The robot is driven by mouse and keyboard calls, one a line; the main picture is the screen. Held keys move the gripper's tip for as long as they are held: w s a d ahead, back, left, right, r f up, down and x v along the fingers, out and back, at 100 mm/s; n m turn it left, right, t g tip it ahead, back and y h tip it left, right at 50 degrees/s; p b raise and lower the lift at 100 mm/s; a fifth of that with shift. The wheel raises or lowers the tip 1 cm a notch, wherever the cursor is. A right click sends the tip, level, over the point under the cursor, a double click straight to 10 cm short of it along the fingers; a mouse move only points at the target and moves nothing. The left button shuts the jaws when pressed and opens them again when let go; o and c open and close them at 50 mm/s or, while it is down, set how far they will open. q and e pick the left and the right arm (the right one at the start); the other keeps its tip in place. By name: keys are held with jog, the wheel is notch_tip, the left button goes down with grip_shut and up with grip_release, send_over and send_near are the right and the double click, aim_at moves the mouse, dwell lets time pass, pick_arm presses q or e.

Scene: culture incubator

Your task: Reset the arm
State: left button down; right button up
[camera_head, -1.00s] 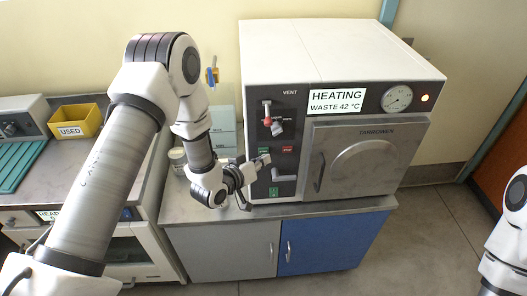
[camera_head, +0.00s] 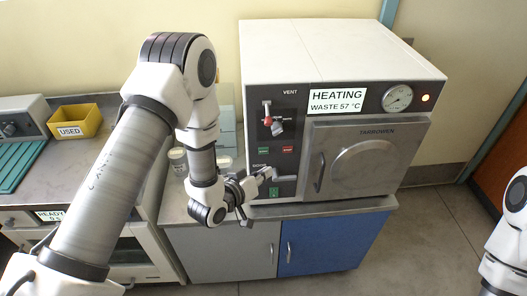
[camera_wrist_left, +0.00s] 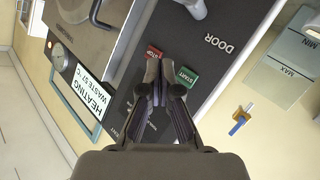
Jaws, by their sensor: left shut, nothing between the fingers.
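The white incubator (camera_head: 330,52) stands on a counter, its door (camera_head: 365,155) closed. Its sign (camera_head: 337,100) reads HEATING, WASTE 57 °C, and an orange lamp (camera_head: 427,98) glows beside the gauge. My left arm comes in from the left and bends down. My left gripper (camera_head: 262,175) is shut and empty in front of the lower control panel. In the left wrist view the closed fingertips (camera_wrist_left: 162,82) appear between the red STOP button (camera_wrist_left: 154,53) and the green START button (camera_wrist_left: 186,77). I cannot tell whether they touch the panel.
A vent lever (camera_head: 275,125) sticks out of the panel above my gripper. Small jars (camera_head: 178,160) stand behind my left arm. A yellow USED bin (camera_head: 75,121) sits on the left counter. The floor (camera_head: 440,235) at the right is clear.

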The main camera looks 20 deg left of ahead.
dwell(0.3)
pick_arm(q)
jog(key=s+a+f+g+y+b, duration=0.15)
jog(key=s+f+g+b, duration=0.4)
jog(key=s+f, duration=1.3)
jog(key=s+a+f+m+g+y+p, duration=0.2)
jog(key=s+f+g, duration=0.2)
jog(key=s+g, duration=0.4)
jog(key=s, duration=0.5)
